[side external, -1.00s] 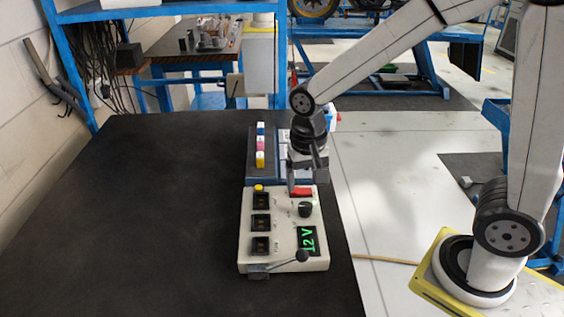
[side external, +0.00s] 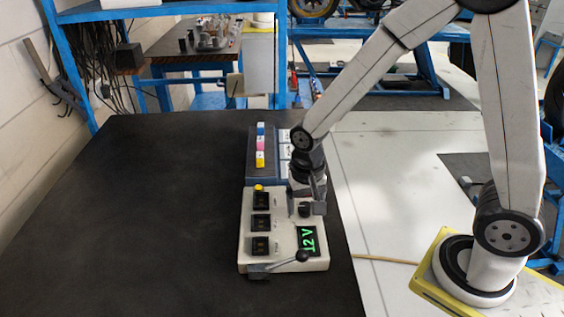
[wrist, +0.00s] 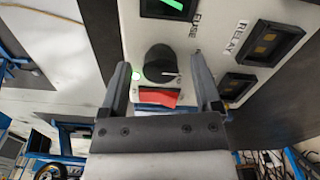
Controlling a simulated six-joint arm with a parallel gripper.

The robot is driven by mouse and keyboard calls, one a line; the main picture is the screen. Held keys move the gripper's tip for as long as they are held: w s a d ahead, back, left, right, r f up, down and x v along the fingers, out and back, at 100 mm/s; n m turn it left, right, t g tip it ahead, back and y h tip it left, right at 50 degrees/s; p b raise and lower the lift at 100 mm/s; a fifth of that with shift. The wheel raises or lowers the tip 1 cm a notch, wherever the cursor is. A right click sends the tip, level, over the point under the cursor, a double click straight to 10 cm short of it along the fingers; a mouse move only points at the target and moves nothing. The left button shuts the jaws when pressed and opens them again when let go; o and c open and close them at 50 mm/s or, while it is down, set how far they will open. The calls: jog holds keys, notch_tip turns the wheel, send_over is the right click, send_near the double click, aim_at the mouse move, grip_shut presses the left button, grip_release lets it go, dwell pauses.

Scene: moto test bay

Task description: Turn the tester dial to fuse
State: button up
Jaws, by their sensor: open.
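The tester (side external: 283,213) is a cream box on the dark bench. Its black round dial (side external: 305,209) also shows in the wrist view (wrist: 160,63), where a pale pointer mark seems to face right. FUSE (wrist: 195,26) and RELAY (wrist: 237,38) are printed on the panel beside dark sockets. My gripper (side external: 309,204) is over the dial end of the tester. In the wrist view my gripper's fingers (wrist: 160,64) are open, one on each side of the dial with gaps between. Whether they reach down to dial height I cannot tell.
A red switch (wrist: 157,97) sits between the fingers, beside a lit green lamp (wrist: 135,73). A lever with a black ball (side external: 302,256) stands at the near edge. A rack with coloured blocks (side external: 261,145) lies behind. The bench's left is clear.

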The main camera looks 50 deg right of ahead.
grip_shut()
jog(key=shift+n, duration=0.4)
jog(key=n, duration=0.9)
dwell(0.5)
grip_release()
